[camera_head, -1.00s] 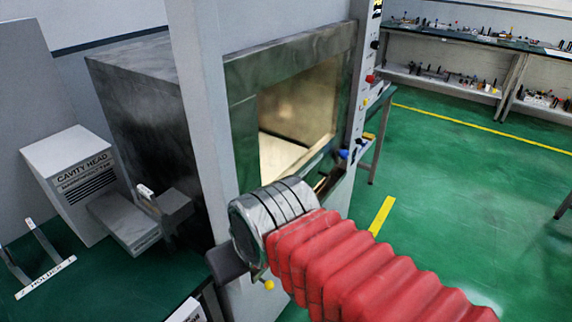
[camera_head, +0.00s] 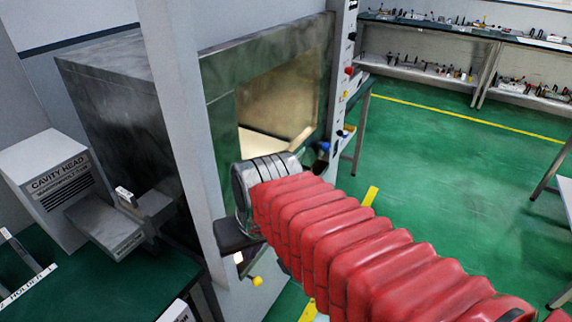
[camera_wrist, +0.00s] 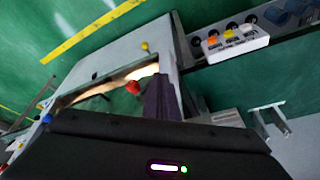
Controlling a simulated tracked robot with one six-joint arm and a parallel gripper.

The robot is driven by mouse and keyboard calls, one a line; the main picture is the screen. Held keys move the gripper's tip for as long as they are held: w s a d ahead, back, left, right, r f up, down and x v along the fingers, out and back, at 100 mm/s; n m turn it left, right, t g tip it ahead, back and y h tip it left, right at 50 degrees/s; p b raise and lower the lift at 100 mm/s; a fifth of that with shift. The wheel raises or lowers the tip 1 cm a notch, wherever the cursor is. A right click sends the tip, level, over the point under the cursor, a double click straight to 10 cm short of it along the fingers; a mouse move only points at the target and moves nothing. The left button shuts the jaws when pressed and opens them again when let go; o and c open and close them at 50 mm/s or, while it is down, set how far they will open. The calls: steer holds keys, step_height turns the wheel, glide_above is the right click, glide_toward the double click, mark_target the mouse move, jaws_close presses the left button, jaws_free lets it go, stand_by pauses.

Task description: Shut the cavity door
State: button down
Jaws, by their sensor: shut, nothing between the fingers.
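The cavity (camera_head: 285,100) in the tall grey cabinet is open at the front, and its lit metal inside shows in the head view. I cannot clearly make out the door panel; my arm covers the lower edge of the opening. My red-sleeved arm reaches up to the cabinet front, its grey end just below the opening. In the wrist view, my gripper (camera_wrist: 160,98) shows as a dark shape in front of the cabinet, shut and empty. A red knob (camera_wrist: 132,87) shows beside it. I cannot tell whether it touches anything.
A yellow knob (camera_head: 256,281) sits low on the cabinet front. A blue knob (camera_head: 323,147) is right of the opening. The cavity head box (camera_head: 50,175) stands on the green bench at left. Benches line the back right; green floor at right is mostly clear.

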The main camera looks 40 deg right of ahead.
steer(key=w+d+f+m+g+y, duration=0.1)
steer(key=d+f+m+y, duration=0.25)
steer(key=d, duration=0.45)
steer(key=n+t+y, duration=0.2)
steer(key=n+t, duration=0.8)
steer(key=t, duration=0.1)
glide_toward(274, 152)
steer(key=s+d, duration=0.1)
steer(key=s, duration=0.3)
steer(key=shift+w+d+r, duration=0.1)
steer(key=shift+w+r, duration=0.1)
steer(key=shift+r, duration=0.15)
steer(key=shift+w, duration=0.1)
steer(key=x, duration=0.9)
steer(key=shift+w, duration=0.25)
steer(key=shift+w+f, duration=0.15)
steer(key=shift+f, duration=1.9)
